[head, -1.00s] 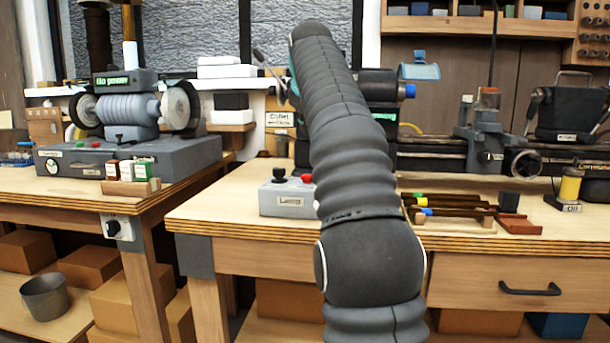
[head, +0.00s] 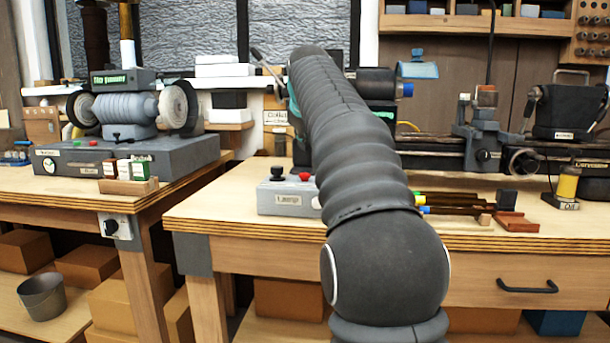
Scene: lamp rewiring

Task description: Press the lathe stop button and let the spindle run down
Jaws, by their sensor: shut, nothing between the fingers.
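The lathe stands along the back of the right bench, with its bed (head: 436,152), chuck end (head: 376,82) and tool post (head: 478,125) showing. My arm crosses in front of the headstock and hides most of it; only a bit of green display (head: 385,116) shows at its right. A grey box (head: 290,200) with a small label, a black knob (head: 278,172) and a red button (head: 304,176) sits on the bench left of my arm. My gripper is hidden behind my arm.
Tools with coloured ends (head: 455,208) and a red-brown block (head: 517,222) lie right of my arm. A yellow oil can (head: 567,186) stands at the right. A grinder-like machine (head: 128,108) is on the left bench (head: 60,183). The right bench's front left corner is clear.

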